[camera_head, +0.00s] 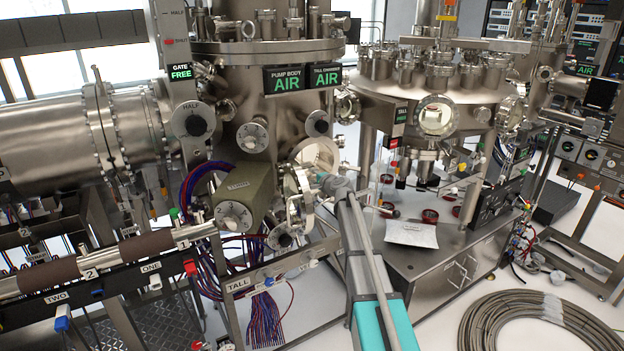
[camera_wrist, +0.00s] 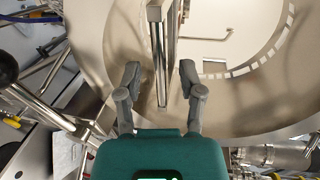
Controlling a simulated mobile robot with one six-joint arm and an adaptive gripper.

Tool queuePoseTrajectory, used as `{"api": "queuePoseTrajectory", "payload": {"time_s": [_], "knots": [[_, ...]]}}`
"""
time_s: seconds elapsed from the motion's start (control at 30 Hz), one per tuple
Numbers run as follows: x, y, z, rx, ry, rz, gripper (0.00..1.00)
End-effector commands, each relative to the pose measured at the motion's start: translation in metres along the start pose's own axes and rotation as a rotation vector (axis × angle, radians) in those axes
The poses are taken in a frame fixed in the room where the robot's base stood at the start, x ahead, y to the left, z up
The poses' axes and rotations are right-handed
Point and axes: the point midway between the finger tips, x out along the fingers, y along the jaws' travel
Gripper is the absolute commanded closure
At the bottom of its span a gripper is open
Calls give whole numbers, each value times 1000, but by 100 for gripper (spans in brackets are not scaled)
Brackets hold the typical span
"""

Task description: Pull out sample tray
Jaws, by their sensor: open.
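My gripper (camera_wrist: 160,80) is open, with one grey finger on each side of a narrow metal bar (camera_wrist: 157,45). I see no finger closed on the bar, and cannot tell whether the fingers touch it. The bar may be part of the sample tray; no tray is clearly recognisable. Behind it is a large round metal port (camera_wrist: 115,35) with a lit interior. In the head view, my gripper (camera_head: 322,180) is at the open port (camera_head: 316,153) low on the tall chamber (camera_head: 265,85). Its fingers and the tray are too small or hidden to make out there.
A round windowed door (camera_head: 300,197) stands open just left of my gripper. A metal bench (camera_head: 440,265) with a paper sheet (camera_head: 411,232) stands to the right. A coiled hose (camera_head: 540,320) lies on the floor.

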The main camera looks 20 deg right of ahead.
Motion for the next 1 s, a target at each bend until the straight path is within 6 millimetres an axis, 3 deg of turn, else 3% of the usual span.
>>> {"api": "queuePoseTrajectory", "payload": {"time_s": [0.13, 0.47, 0.5, 0.77, 1.0], "knots": [[9, 0, 0, 0, -1, 0, 50], [11, 0, 1, 0, -1, 0, 50], [11, 0, 1, 0, -1, 0, 52], [11, 0, 1, 0, -1, 0, 100], [11, 0, 2, 0, -2, 0, 100]]}}
